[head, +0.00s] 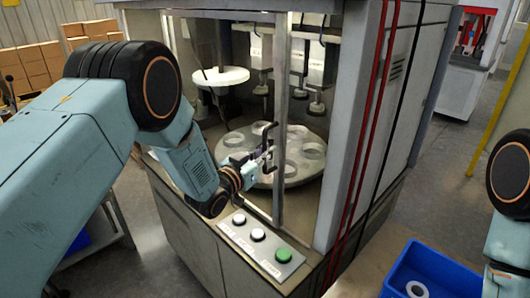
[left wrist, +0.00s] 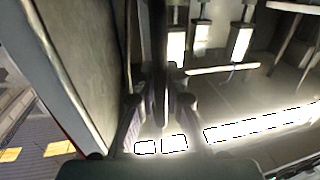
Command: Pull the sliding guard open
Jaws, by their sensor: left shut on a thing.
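The sliding guard is a clear panel with a metal upright (head: 282,90) at the front of the machine cabinet. My left gripper (head: 266,158) is at the guard's front, beside this upright, in the head view. Its fingers are closed around the guard's slim dark handle, which shows as an upright bar (left wrist: 158,50) between the fingers (left wrist: 161,108) in the left wrist view. Glare and the fingers hide part of the grip. How far the guard stands open is hard to tell. My right gripper is outside both views; only part of its arm shows at the right edge.
Behind the guard is a round turntable (head: 300,172) with several holes. A button panel (head: 262,245) with two white buttons and one green is on the front ledge. A blue bin (head: 440,268) holding a white ring stands at lower right. Cardboard boxes (head: 35,62) are stacked at back left.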

